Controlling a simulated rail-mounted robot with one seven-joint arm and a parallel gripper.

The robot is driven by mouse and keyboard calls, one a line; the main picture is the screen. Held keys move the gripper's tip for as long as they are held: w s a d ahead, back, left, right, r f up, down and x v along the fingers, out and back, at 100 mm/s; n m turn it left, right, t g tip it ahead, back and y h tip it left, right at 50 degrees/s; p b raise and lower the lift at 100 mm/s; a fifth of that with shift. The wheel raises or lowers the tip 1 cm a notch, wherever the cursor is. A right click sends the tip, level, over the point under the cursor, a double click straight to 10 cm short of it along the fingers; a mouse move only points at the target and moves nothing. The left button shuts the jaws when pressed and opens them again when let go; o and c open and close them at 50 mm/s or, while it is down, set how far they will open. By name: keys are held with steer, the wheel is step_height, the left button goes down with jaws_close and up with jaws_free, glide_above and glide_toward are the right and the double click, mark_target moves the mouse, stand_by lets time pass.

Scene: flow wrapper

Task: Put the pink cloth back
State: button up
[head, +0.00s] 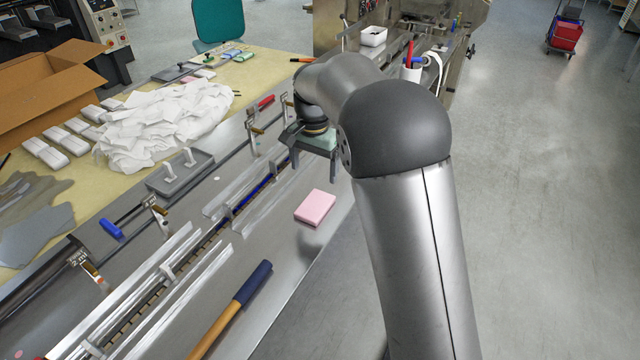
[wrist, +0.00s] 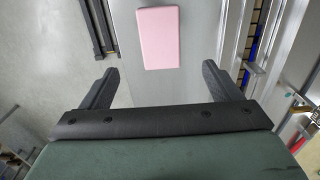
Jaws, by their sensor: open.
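The pink cloth (head: 316,207) is a folded, flat rectangular block. It lies on the bare steel top of the machine, right of the guide rails. In the wrist view the pink cloth (wrist: 158,37) is at the top centre, beyond the fingertips and roughly midway between them. My gripper (head: 314,165) hangs above the steel, farther along the machine than the cloth. In the wrist view my gripper (wrist: 160,78) has its fingers wide apart with nothing between them. The cloth is fully visible and apart from the fingers.
An orange and blue handle (head: 235,305) lies nearer on the steel. The guide rails (head: 165,290) run along the cloth's left. A pile of white wrappers (head: 165,120) and a cardboard box (head: 45,90) are on the yellow table.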

steer(key=s+d+r+n, duration=0.2)
steer(key=s+d+r, duration=0.2)
steer(key=s+d, duration=0.6)
steer(key=s+d+f+n, duration=0.2)
steer(key=s+d, duration=0.1)
steer(key=s, duration=0.8)
steer(key=s+d+f+n, duration=0.2)
steer(key=s+d, duration=0.1)
steer(key=s, duration=0.8)
steer(key=shift+s+d+f, duration=0.15)
steer(key=shift+s+f, duration=0.15)
steer(key=shift+f, duration=0.05)
